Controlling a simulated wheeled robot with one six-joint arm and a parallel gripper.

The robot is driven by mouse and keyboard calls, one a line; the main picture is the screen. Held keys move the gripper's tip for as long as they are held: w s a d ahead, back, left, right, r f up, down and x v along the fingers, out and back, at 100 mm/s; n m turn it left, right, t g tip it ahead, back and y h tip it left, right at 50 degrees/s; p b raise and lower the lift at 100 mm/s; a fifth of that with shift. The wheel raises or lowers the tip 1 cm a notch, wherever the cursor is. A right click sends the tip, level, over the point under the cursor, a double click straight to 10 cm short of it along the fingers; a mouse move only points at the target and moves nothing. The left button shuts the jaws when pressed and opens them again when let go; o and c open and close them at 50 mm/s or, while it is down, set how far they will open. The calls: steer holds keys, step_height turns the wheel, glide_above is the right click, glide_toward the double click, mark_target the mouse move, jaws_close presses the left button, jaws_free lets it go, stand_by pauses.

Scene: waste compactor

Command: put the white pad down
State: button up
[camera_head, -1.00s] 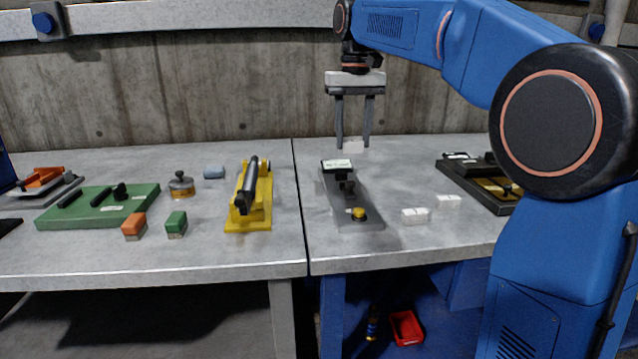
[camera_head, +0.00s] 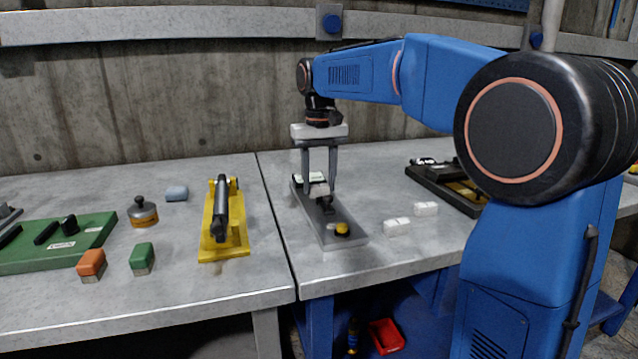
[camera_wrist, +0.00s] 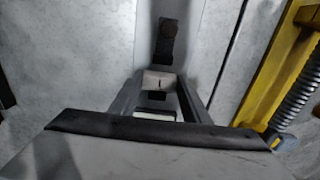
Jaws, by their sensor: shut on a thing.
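My gripper (camera_head: 319,188) is shut on a white pad (camera_head: 319,189), a small pale block between the two fingertips. The pad also shows between the fingers in the wrist view (camera_wrist: 158,81). In the head view the gripper points down, in front of or over the back part of a grey fixture (camera_head: 322,232) with a black clamp and a yellow knob (camera_head: 342,229). I cannot tell whether the pad touches the fixture. Two more white pads, a nearer one (camera_head: 397,224) and a farther one (camera_head: 426,208), lie on the bench to the right.
A yellow fixture (camera_head: 217,250) with a black cylinder stands left, beyond the bench seam. Farther left are a green plate (camera_head: 90,233), orange (camera_head: 91,264) and green (camera_head: 142,257) blocks. A dark fixture (camera_head: 440,180) stands at right. Bare bench (camera_head: 390,260) lies in front.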

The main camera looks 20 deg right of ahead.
mark_target(319, 186)
steer(key=shift+f, duration=0.2)
steer(key=shift+f, duration=0.15)
steer(key=o, duration=1)
steer(key=shift+o, duration=0.2)
step_height(319, 186, up, 12)
steer(key=shift+s, duration=0.1)
